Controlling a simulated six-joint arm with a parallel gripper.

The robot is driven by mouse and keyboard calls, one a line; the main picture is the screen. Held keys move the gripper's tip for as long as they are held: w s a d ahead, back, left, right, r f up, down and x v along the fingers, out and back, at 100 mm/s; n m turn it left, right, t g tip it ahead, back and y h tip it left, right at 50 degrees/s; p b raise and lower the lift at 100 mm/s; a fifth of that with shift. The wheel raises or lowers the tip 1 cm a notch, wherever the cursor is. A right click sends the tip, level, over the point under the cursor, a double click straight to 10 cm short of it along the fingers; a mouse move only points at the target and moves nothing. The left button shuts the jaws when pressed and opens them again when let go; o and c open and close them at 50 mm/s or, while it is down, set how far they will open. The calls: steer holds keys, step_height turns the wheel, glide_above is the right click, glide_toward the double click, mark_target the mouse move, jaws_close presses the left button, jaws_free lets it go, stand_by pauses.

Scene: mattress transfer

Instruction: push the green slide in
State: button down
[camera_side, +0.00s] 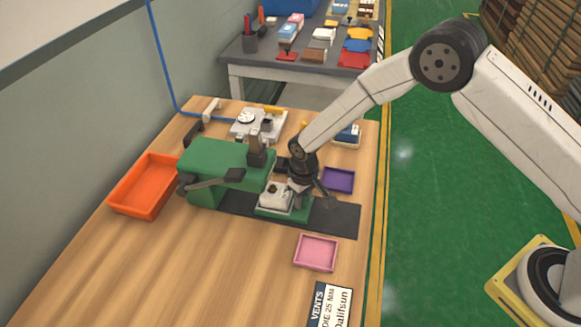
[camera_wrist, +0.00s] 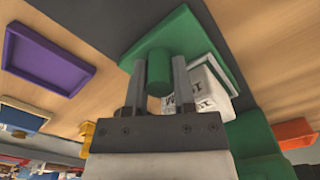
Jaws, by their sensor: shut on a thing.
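The green slide (camera_side: 291,214) is a flat plate at the front of the green press (camera_side: 215,165), on a dark mat. It also shows in the wrist view (camera_wrist: 222,52), with a green round knob (camera_wrist: 158,68) on it. A white die block (camera_side: 274,196) with dark lettering sits on the slide, and it shows beside the right finger in the wrist view (camera_wrist: 206,90). My gripper (camera_side: 303,197) is low over the slide's right end. In the wrist view my gripper (camera_wrist: 158,85) has one finger on each side of the knob, shut on it.
An orange tray (camera_side: 120,197) lies left of the press. A purple tray (camera_side: 339,180) and a pink tray (camera_side: 316,253) lie to the right and in front. A pad-holding fixture (camera_side: 258,124) stands behind. The front left of the table is clear.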

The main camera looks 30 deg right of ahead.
steer(key=c, duration=0.7)
jaws_free()
steer(key=shift+c, duration=0.2)
steer(key=shift+r, duration=0.2)
steer(key=shift+r, duration=3.75)
